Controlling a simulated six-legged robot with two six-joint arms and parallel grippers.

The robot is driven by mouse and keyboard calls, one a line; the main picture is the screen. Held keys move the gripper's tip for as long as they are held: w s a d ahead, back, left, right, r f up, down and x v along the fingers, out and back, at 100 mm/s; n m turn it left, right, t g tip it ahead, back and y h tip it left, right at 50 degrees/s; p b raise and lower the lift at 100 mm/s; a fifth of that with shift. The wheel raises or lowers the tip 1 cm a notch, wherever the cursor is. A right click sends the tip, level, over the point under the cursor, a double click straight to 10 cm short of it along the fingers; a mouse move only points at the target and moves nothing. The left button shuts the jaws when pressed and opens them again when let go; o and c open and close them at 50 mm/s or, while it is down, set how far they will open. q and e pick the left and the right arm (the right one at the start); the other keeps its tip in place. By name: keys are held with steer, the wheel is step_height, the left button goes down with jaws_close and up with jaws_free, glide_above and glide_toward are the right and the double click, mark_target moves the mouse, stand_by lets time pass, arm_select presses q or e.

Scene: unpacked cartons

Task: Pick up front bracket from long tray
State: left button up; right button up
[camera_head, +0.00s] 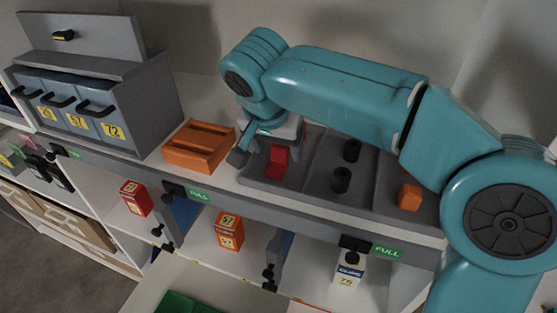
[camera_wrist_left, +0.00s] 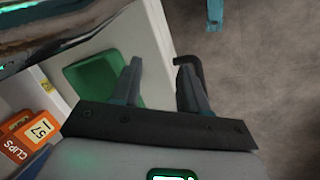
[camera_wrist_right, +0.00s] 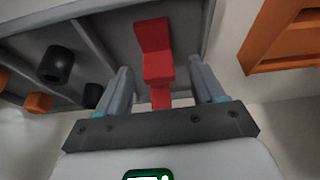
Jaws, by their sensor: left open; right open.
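A red bracket (camera_head: 277,162) stands in the left end compartment of the long grey tray (camera_head: 315,162). In the right wrist view the bracket (camera_wrist_right: 154,37) lies between and beyond the fingers of my right gripper (camera_wrist_right: 160,75). That gripper is open and is at the tray's left end, with its fingers either side of the bracket's line. Whether the fingers touch it cannot be told. My left gripper (camera_wrist_left: 160,67) is open and empty, over a green bin (camera_wrist_left: 88,85) and the floor, away from the tray.
An orange slotted block (camera_head: 198,146) sits just left of the tray. Black cylinders (camera_head: 341,180) and an orange cube (camera_head: 410,196) occupy other compartments. Grey drawers (camera_head: 92,100) stand at the left. Boxes, such as an orange clips box (camera_head: 229,230), sit on the shelf below.

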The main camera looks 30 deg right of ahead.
mark_target(277, 162)
steer(key=shift+x, duration=1.4)
steer(key=c, duration=0.8)
steer(key=shift+s, duration=0.2)
steer(key=shift+c, duration=1.2)
steer(key=shift+w, duration=0.1)
